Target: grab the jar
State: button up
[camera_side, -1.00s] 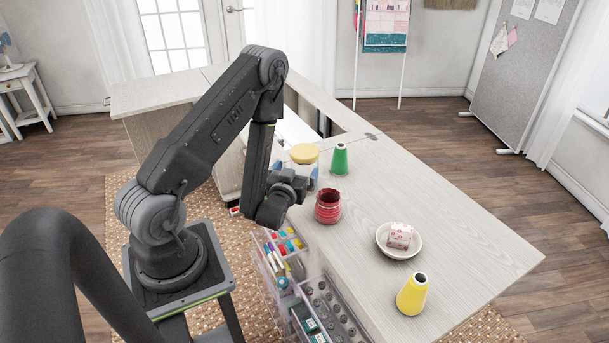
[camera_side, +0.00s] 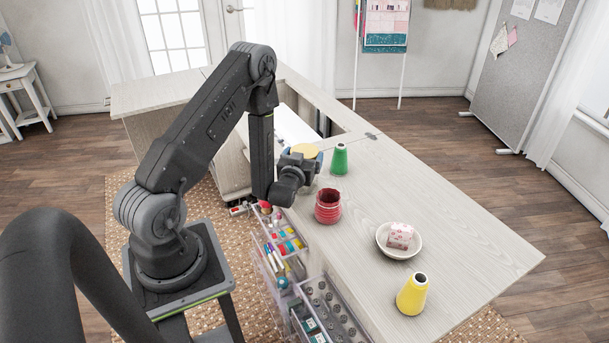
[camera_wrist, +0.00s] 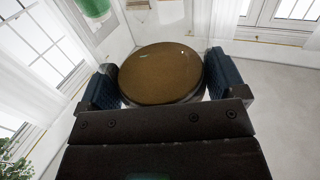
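A jar with a round yellow lid (camera_side: 305,151) stands upright on the pale wooden tabletop, its body mostly hidden by my gripper in the side view. My gripper (camera_side: 302,160) is at the jar, low over the cabinet's near edge. In the wrist view, the lid (camera_wrist: 161,73) looks brown and fills the space between the two blue-padded fingers of my gripper (camera_wrist: 162,80). One finger is on each side. Thin light slivers show between the pads and the jar below the lid, so the fingers look open around it; contact is hard to judge.
A green cone spool (camera_side: 340,160) stands just right of the jar. A white bowl with a pink cushion (camera_side: 399,240) and a yellow spool (camera_side: 412,294) are farther right. Clear drawers (camera_side: 327,309) sit below the near edge.

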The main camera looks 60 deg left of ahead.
jog(key=c, duration=0.9)
jog(key=shift+r, duration=0.15)
